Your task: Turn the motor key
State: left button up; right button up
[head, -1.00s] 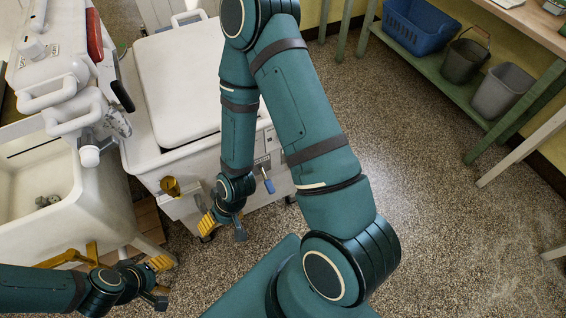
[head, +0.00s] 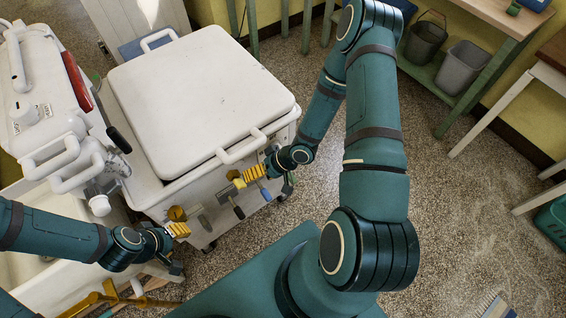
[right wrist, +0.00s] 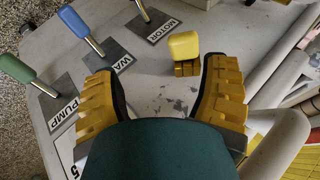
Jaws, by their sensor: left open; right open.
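In the right wrist view a white panel carries a MOTOR plate (right wrist: 152,27) with a lever stem whose top is cut off. My right gripper (head: 243,182) is open at the washer's front edge in the head view. My left gripper (head: 178,246) is open, just below a brass cup-shaped part (head: 176,213).
The white washer tub with its lid (head: 195,95) stands behind the grippers. The wringer (head: 45,95) is at the left. A green shelf with grey buckets (head: 463,68) is at the upper right. The speckled floor (head: 470,210) at the right is mostly clear.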

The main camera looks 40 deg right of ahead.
jog(key=s+d+n+y+p, duration=0.1)
jog(key=s+d, duration=0.1)
jog(key=d, duration=0.5)
jog(key=b, duration=0.2)
send_near(240, 181)
jog(key=shift+n+g+y, duration=0.3)
jog(key=shift+n, duration=0.1)
jog(key=x, duration=0.7)
jog(key=shift+w+d+f, duration=0.3)
jog(key=shift+w, duration=0.05)
jog(key=shift+w+a+f, duration=0.1)
jog(key=shift+w+a, duration=0.05)
jog(key=shift+a, duration=0.15)
jog(key=shift+w+a+f+b, duration=0.15)
jog(key=shift+a+f+b, duration=0.3)
jog(key=shift+b, duration=0.7)
jog(key=shift+w+a+f+b, duration=0.2)
jog(key=shift+a+f+b, duration=0.15)
jog(key=shift+a, duration=0.1)
jog(key=c, duration=1.2)
